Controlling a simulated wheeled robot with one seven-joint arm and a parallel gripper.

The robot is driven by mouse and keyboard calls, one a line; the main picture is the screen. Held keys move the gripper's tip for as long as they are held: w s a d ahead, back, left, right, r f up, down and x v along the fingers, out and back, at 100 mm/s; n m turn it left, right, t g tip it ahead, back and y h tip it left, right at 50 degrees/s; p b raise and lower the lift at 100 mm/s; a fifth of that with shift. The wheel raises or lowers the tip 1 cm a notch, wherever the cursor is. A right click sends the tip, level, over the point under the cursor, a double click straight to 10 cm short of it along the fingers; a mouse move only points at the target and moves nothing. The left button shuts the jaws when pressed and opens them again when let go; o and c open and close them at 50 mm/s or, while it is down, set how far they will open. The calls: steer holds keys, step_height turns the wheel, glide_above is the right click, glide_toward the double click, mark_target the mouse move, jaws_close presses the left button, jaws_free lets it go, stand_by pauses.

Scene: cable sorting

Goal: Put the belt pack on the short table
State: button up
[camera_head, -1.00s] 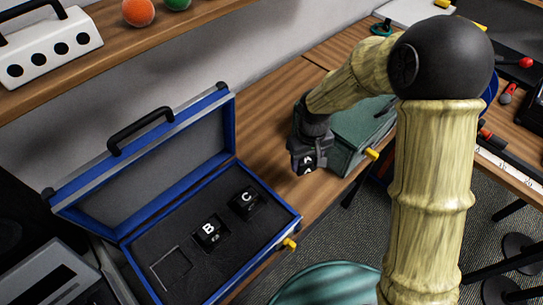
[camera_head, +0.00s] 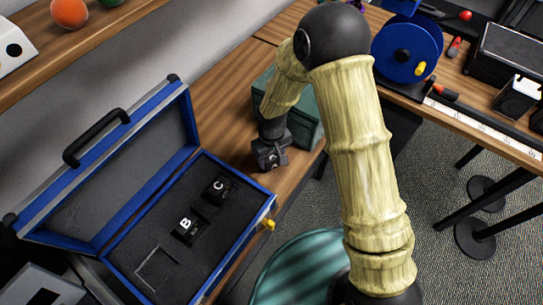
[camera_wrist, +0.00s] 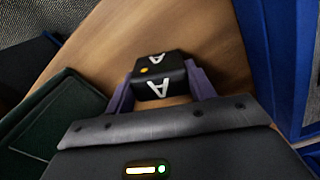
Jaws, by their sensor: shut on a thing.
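The belt pack (camera_wrist: 158,68), a small black box with a white letter A and an orange dot, is between the two fingers of my gripper (camera_wrist: 160,82) in the wrist view. My gripper is shut on it. In the head view my gripper (camera_head: 268,156) is over the wooden tabletop (camera_head: 222,108), between the open case and a green box, and the pack can hardly be made out there. A round teal top (camera_head: 300,272), possibly the short table, shows low in the head view, partly behind my arm.
The open blue case (camera_head: 225,272) holds packs B (camera_head: 187,226) and C (camera_head: 219,188) and one empty recess (camera_head: 157,268). The green box (camera_head: 308,122) stands right beside my gripper. A blue reel (camera_head: 405,55) and a ruler edge lie on the right-hand bench.

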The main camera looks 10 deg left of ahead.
steer(key=shift+f, duration=0.15)
steer(key=shift+f, duration=0.1)
steer(key=shift+f, duration=0.15)
steer(key=o, duration=1.1)
steer(key=shift+c, duration=0.2)
step_height(320, 180, up, 12)
steer(key=b, duration=0.1)
steer(key=shift+r, duration=0.25)
